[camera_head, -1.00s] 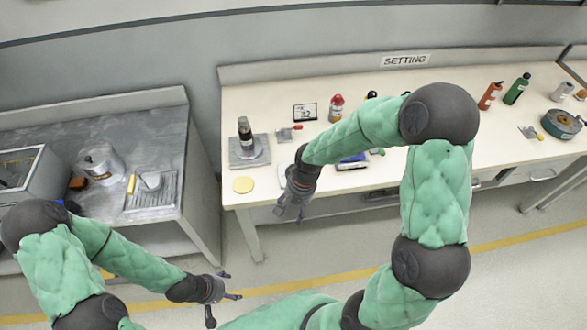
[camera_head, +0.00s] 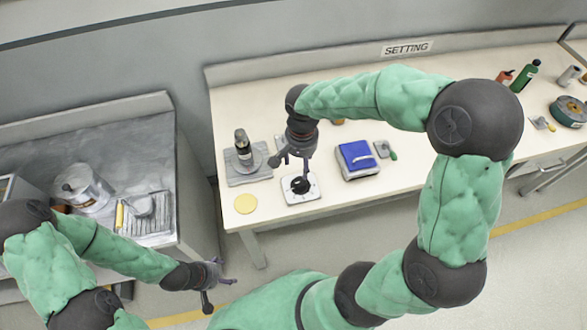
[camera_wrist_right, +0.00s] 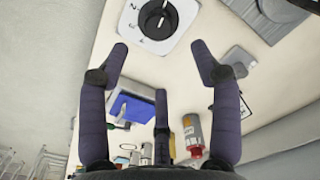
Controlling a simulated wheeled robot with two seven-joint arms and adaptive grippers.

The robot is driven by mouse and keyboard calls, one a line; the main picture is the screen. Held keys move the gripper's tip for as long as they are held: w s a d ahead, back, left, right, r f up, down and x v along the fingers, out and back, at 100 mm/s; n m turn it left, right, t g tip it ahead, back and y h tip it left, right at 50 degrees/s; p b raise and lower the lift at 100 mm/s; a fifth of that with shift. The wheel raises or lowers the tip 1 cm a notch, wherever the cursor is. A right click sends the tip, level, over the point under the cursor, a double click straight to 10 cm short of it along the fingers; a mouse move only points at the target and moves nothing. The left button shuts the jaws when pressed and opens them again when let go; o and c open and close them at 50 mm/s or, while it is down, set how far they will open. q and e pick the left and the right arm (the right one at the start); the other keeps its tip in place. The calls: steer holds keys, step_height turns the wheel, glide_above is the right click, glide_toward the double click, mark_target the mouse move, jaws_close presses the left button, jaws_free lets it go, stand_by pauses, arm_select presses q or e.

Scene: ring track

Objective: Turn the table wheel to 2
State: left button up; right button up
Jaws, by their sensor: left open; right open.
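The table wheel is a black round knob (camera_head: 300,186) on a white square plate (camera_head: 313,192) near the bench's front edge. In the right wrist view the knob (camera_wrist_right: 158,19) is at the top, with numbers including 2, 3 and 4 around it on the plate (camera_wrist_right: 183,28). I cannot tell for sure which number the knob points to. My right gripper (camera_head: 291,168) is open and empty, just above and behind the knob; its spread fingers (camera_wrist_right: 160,50) show no contact with it. My left gripper (camera_head: 222,280) is open and empty, away from the bench, low in front.
A blue-topped box (camera_head: 358,156) is to the right. A red bottle (camera_wrist_right: 192,133) shows in the wrist view. A grey workbench (camera_head: 120,150) is at left.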

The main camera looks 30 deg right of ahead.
mark_target(300, 182)
step_height(300, 182, down, 11)
steer(key=b, duration=0.3)
steer(key=shift+s+r, duration=0.15)
steer(key=c, duration=1.1)
